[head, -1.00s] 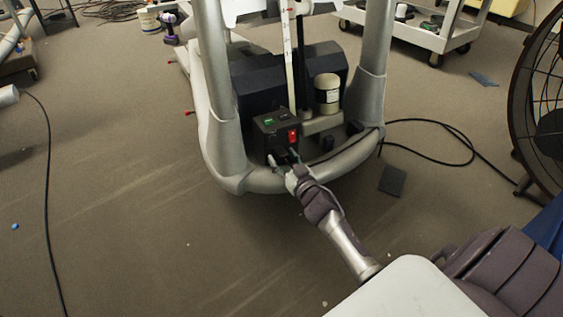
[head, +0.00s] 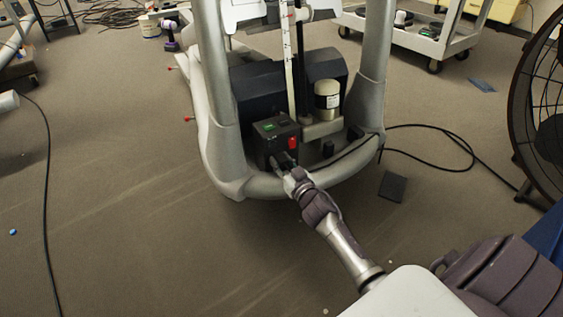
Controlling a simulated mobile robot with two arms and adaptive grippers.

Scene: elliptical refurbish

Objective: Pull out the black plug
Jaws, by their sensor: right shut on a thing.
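The black plug (head: 281,160) is at the lower front of a black power box (head: 270,140) with a red switch (head: 292,143), low in the frame of the elliptical machine. My right gripper (head: 284,166) reaches in from the lower right and is shut on the plug. The fingers hide much of the plug, and I cannot tell whether it is fully seated in the socket. My left gripper is not in view.
The machine's grey curved base tube (head: 262,187) runs just below my right gripper. A black cable (head: 430,145) lies on the floor to the right. A large fan (head: 540,110) stands at the right edge. The floor at left is mostly clear.

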